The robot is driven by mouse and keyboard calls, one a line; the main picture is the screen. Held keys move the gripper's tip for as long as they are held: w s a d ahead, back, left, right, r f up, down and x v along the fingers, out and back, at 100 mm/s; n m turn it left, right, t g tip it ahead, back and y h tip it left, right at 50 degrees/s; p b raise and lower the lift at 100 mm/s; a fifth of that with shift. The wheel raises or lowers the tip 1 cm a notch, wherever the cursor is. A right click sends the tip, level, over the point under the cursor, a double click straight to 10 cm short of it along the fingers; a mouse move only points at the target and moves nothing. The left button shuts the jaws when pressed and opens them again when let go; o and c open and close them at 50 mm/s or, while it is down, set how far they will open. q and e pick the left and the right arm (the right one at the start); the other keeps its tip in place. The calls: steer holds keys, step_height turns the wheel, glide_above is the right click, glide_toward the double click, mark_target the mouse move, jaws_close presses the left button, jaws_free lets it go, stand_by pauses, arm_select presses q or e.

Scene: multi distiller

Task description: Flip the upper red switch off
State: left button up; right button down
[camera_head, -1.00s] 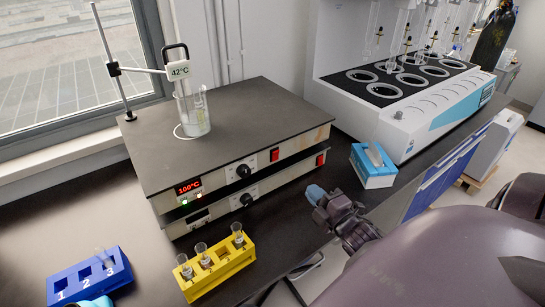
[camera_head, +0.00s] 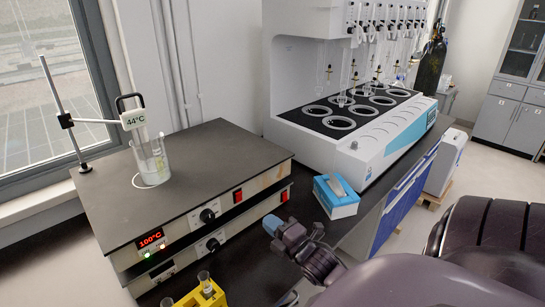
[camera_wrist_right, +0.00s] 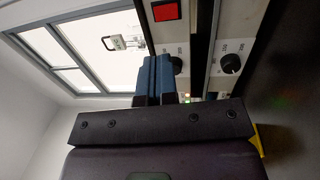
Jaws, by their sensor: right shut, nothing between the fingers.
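Two flat heaters with dark tops are stacked on the bench. The upper red switch (camera_head: 238,195) is on the front of the upper heater (camera_head: 185,180); it also shows at the top of the right wrist view (camera_wrist_right: 167,10). The lower red switch (camera_head: 284,196) is on the heater beneath. My right gripper (camera_head: 271,226), with blue fingers, is shut and empty in front of the heaters, apart from the upper switch. In the right wrist view its fingers (camera_wrist_right: 155,75) point towards the upper panel, near a black knob (camera_wrist_right: 177,65). My left gripper is out of view.
A glass beaker (camera_head: 151,160) stands on the upper heater beside a rod stand (camera_head: 66,120). A yellow tube rack (camera_head: 206,297) is in front. A blue-and-white box (camera_head: 336,196) and a large white distiller (camera_head: 365,150) stand to the right.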

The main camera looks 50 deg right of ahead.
mark_target(240, 195)
steer(key=w, duration=0.3)
steer(key=w+d+r, duration=0.1)
steer(key=w, duration=0.6)
steer(key=shift+w+d+r+p, duration=0.15)
steer(key=shift+w+p, duration=0.2)
steer(key=shift+w, duration=0.05)
